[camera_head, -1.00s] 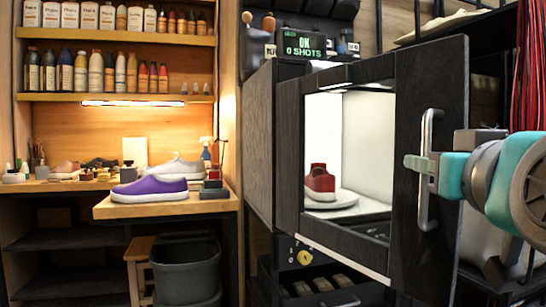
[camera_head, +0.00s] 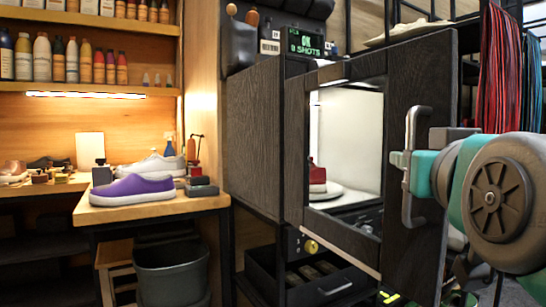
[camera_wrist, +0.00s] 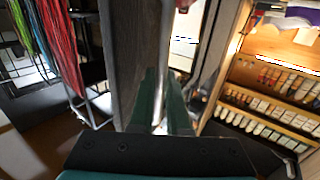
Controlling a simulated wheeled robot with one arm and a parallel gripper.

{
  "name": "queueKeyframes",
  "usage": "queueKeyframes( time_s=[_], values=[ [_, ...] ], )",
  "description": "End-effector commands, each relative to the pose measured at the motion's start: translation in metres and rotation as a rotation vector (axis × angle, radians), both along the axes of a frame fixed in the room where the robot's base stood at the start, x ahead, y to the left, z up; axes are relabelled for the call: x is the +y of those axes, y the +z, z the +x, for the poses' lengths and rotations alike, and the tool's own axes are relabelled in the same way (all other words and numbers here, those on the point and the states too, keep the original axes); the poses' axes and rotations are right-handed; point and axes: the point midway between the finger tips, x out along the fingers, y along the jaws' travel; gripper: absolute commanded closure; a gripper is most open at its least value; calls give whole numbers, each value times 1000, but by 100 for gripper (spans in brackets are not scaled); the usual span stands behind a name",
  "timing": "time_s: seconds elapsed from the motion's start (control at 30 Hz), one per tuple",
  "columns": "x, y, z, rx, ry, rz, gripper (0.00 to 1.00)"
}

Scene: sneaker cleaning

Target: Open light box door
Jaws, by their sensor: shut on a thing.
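The light box (camera_head: 253,140) is a dark wood cabinet with a bright white inside. Its dark door (camera_head: 425,95) has a window-like opening and a vertical metal handle (camera_head: 411,185) on its right part. The door stands at an angle to the box; how wide the gap is, I cannot tell. My gripper (camera_head: 402,160) is shut on the handle at its upper middle part. In the wrist view, the green fingers of my gripper (camera_wrist: 163,85) flank the pale handle bar, beside the dark door panel. A red sneaker (camera_head: 317,176) inside the box is partly hidden by the frame.
A wooden desk (camera_head: 150,212) at left holds a purple sneaker (camera_head: 132,190) and a pale one (camera_head: 152,166). A grey bin (camera_head: 172,272) stands below. A drawer (camera_head: 325,285) sits under the box. Red and blue cords (camera_head: 500,70) hang at right.

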Motion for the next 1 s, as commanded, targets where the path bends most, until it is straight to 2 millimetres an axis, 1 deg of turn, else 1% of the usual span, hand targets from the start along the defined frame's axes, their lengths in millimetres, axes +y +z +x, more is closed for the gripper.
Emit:
queueKeyframes(
  time_s=[0.47,0.5,0.6,0.87,1.0],
  values=[
    [1,2,1,-5,0,-1,100],
    [1,2,1,-5,0,-1,82],
    [1,2,1,-4,0,-1,73],
    [1,1,1,-2,-1,0,73],
    [2,1,-5,-2,-1,0,73]
  ],
)
